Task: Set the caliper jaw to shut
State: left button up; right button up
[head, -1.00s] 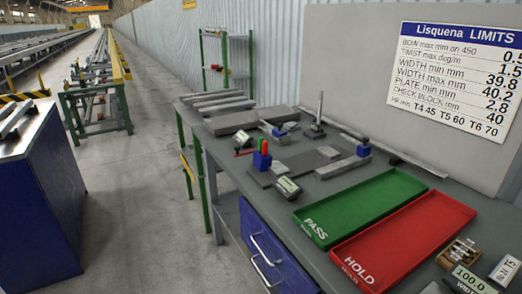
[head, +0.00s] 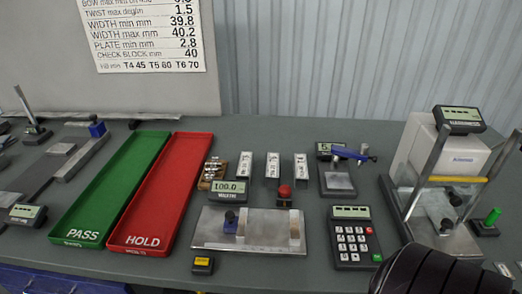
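What looks like the caliper is a flat metal plate (head: 255,243) on the bench, in the lower middle of the head view. A grey display (head: 228,188) at its back left reads 100.0, with a width label under it. A small blue block with a dark knob (head: 231,222) stands at the plate's left part. A pale upright piece (head: 294,228) stands near its right end, with a wide gap between the two. I cannot tell which of them is the moving jaw. Neither of my grippers is in view; a dark part of my arm shows at the lower right.
The green PASS tray (head: 62,222) and red HOLD tray (head: 187,177) lie left of the plate. A keypad unit (head: 354,240), a red knob (head: 285,191) and a small yellow-topped box (head: 203,265) stand close by. A framed tester (head: 440,165) stands at the right.

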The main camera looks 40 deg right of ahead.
aim_at(233, 223)
jog(key=l+z, duration=0.1)
jog(key=z, duration=0.95)
jog(key=i+j, duration=0.05)
